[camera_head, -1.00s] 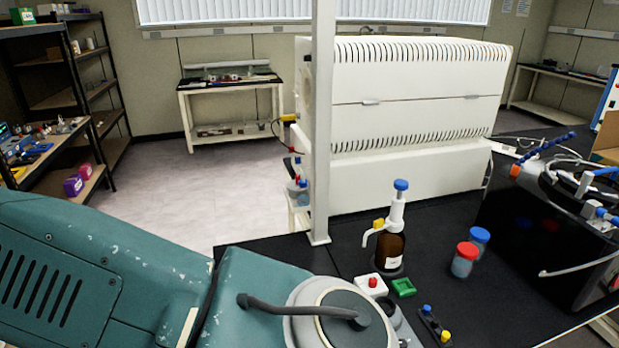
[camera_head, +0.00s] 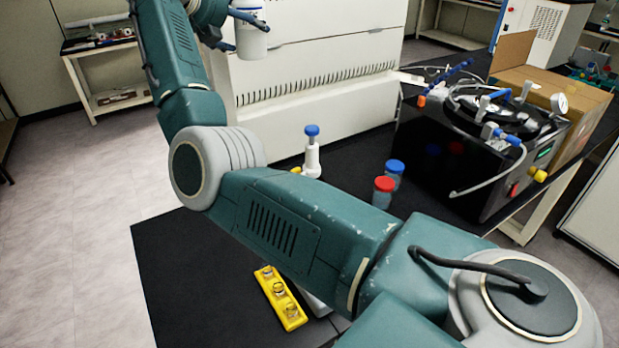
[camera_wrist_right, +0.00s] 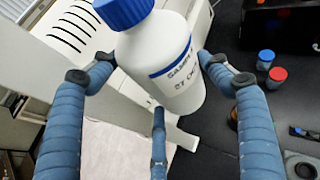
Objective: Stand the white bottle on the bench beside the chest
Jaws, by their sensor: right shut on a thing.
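The white bottle (camera_head: 252,44) is high at the top of the head view, in front of the large white vented cabinet (camera_head: 315,75). My right gripper (camera_head: 248,30) is shut around it. In the right wrist view the bottle (camera_wrist_right: 165,62) has a blue cap, a blue stripe and black lettering; it looks tilted there, and the blue fingers of my right gripper (camera_wrist_right: 160,85) surround it. The black bench (camera_head: 190,275) is below, apart from the bottle. A black unit (camera_head: 460,155) with tubing stands on the bench at right. My left gripper is out of view.
A red-capped jar (camera_head: 382,192) and a blue-capped jar (camera_head: 396,172) stand left of the black unit. A dispenser bottle (camera_head: 312,155) is partly hidden behind my arm. A yellow rack (camera_head: 280,298) lies on the front bench. The bench's left part is bare. A cardboard box (camera_head: 580,105) is at right.

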